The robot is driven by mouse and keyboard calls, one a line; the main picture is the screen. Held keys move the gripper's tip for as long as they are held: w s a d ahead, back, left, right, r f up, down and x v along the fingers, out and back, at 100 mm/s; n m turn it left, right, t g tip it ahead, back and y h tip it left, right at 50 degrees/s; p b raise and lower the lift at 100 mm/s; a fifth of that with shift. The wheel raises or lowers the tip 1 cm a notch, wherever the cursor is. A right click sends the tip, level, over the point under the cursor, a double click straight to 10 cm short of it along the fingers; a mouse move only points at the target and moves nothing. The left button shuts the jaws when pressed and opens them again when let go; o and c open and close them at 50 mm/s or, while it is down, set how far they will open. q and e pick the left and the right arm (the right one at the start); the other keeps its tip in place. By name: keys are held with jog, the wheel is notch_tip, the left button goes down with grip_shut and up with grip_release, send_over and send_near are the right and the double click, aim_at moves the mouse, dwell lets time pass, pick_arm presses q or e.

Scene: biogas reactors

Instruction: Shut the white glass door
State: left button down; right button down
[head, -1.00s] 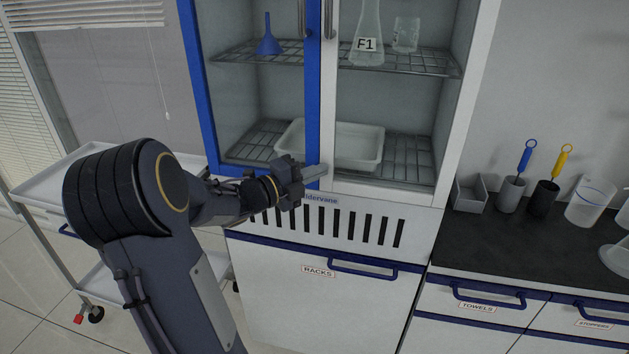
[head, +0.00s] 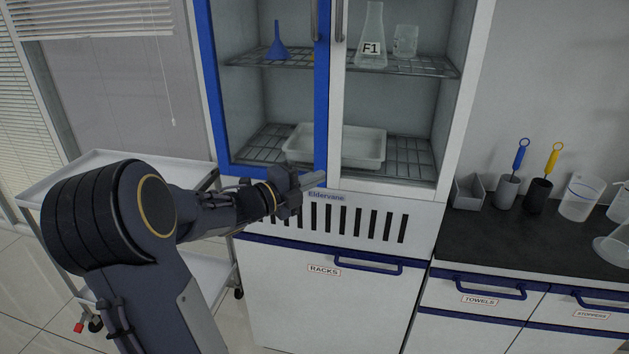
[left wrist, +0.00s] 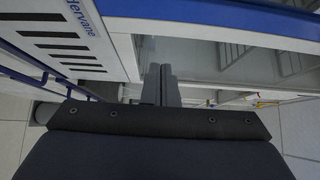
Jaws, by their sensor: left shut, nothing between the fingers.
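The white glass door (head: 338,130) is the right-hand door of the tall cabinet. Its white frame looks flush, or nearly so, with the cabinet front beside the blue-framed door (head: 321,100); a small gap cannot be ruled out. Its upright grey handle (head: 339,20) is at the top, on its left edge. My left gripper (head: 316,179) is shut and empty, in front of the lower corner where the two doors meet. I cannot tell whether it touches either door. In the left wrist view its closed fingers (left wrist: 165,85) point at the cabinet front. My right gripper is not in view.
Below the doors are a slotted panel (head: 350,222) and the RACKS front (head: 325,300) with a blue handle. A dark counter (head: 500,238) with brushes and beakers stands at right. A white trolley (head: 95,165) stands at left. Glassware and a white tray (head: 365,148) are inside the cabinet.

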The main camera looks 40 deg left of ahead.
pick_arm(q)
jog(key=a+b+v, duration=0.1)
jog(key=v, duration=0.7)
notch_tip(320, 180, up, 4)
jog(key=w+n+y+p, duration=0.1)
jog(key=w+n+y, duration=0.1)
jog(key=n+y, duration=0.45)
jog(key=s+d+f+n+g+h+p, duration=0.1)
jog(key=s+d+f+n+g, duration=0.3)
jog(key=d, duration=0.4)
jog(key=s+d+f+n+g+h+p, duration=0.1)
jog(key=s+d+f+n+g+h, duration=0.2)
jog(key=s+d+n, duration=0.3)
jog(key=s+d+f+n+g+h, duration=0.2)
jog(key=s+d+f+n+g, duration=0.2)
jog(key=s+d, duration=0.3)
jog(key=d+f+n, duration=0.1)
jog(key=d, duration=0.3)
jog(key=shift+s+d+f+n+g+p, duration=0.2)
jog(key=shift+s+d+n+g+p, duration=0.1)
jog(key=shift+s+n+g+p, duration=0.1)
jog(key=shift+h, duration=0.25)
